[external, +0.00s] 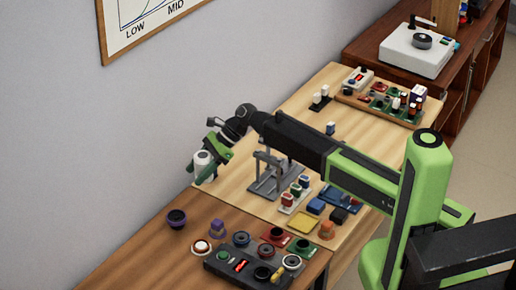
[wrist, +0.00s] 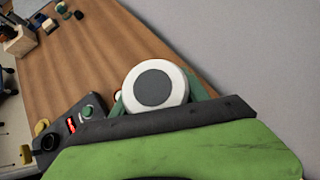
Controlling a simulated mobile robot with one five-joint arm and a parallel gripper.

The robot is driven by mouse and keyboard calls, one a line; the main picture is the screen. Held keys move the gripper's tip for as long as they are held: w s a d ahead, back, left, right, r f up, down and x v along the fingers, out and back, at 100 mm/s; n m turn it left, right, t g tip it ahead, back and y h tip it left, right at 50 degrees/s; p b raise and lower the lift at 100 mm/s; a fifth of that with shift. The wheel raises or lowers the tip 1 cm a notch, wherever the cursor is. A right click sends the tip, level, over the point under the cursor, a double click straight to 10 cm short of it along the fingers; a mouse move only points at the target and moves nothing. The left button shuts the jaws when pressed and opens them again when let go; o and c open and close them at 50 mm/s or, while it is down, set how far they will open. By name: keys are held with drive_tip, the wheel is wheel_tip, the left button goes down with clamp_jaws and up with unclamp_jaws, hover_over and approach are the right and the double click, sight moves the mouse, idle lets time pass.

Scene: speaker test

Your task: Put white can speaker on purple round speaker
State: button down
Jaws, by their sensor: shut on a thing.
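The white can speaker (external: 203,163) is a small white cylinder, held in the air near the wall in the external view. My gripper (external: 207,171) is shut on it, with green fingers on its sides. In the wrist view the white can speaker (wrist: 178,86) shows its round face with a dark grey disc, between the fingers of my gripper (wrist: 157,96). The purple round speaker (external: 177,219) stands on the brown table, lower and to the left of the held can in the external view. I cannot make it out in the wrist view.
On the brown table (external: 140,262) stand a dark control box (external: 225,268) with a red display, a white-and-red round speaker (external: 201,247) and several other speakers. A grey metal stand (external: 275,185) is on the lighter table. The wood left of the purple speaker is clear.

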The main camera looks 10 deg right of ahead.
drive_tip(key=b, duration=0.7)
hover_over(170, 218)
wheel_tip(170, 218, down, 7)
drive_tip(key=shift+f, duration=0.1)
wheel_tip(170, 218, down, 4)
drive_tip(key=b, duration=0.4)
drive_tip(key=shift+f, duration=0.2)
drive_tip(key=shift+r, duration=0.3)
drive_tip(key=shift+f, duration=0.25)
drive_tip(key=c, duration=0.6)
unclamp_jaws()
drive_tip(key=shift+r, duration=0.1)
drive_tip(key=shift+r, duration=0.15)
drive_tip(key=p+v, duration=0.8)
drive_tip(key=v, duration=0.4)
drive_tip(key=shift+d, duration=0.1)
